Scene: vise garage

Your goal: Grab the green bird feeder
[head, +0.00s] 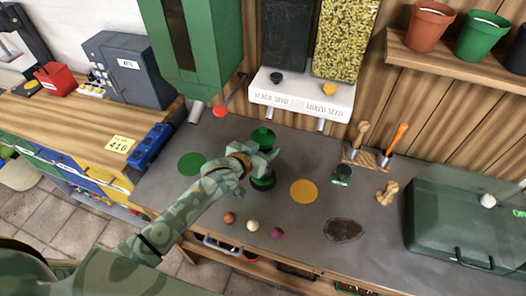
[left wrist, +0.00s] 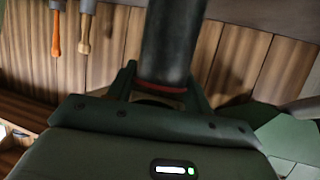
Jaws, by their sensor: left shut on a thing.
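The green bird feeder shows a round green top (head: 263,136) and a dark green base (head: 263,184) in the head view, on or just above the grey worktop. My left gripper (head: 262,160) comes in from the lower left and is shut around its middle, hiding most of its body. In the left wrist view, the feeder's dark tube (left wrist: 172,45) stands between the two fingers of my left gripper (left wrist: 160,88), with a red band low on it. I cannot tell whether the base touches the worktop. My right gripper is not in view.
A green disc (head: 191,163) and a yellow disc (head: 304,191) lie on the worktop (head: 330,210) beside the feeder. Small balls lie in front. A seed dispenser (head: 300,95) hangs behind. A dark green box (head: 465,220) stands at the right, and a blue block (head: 150,146) at the left.

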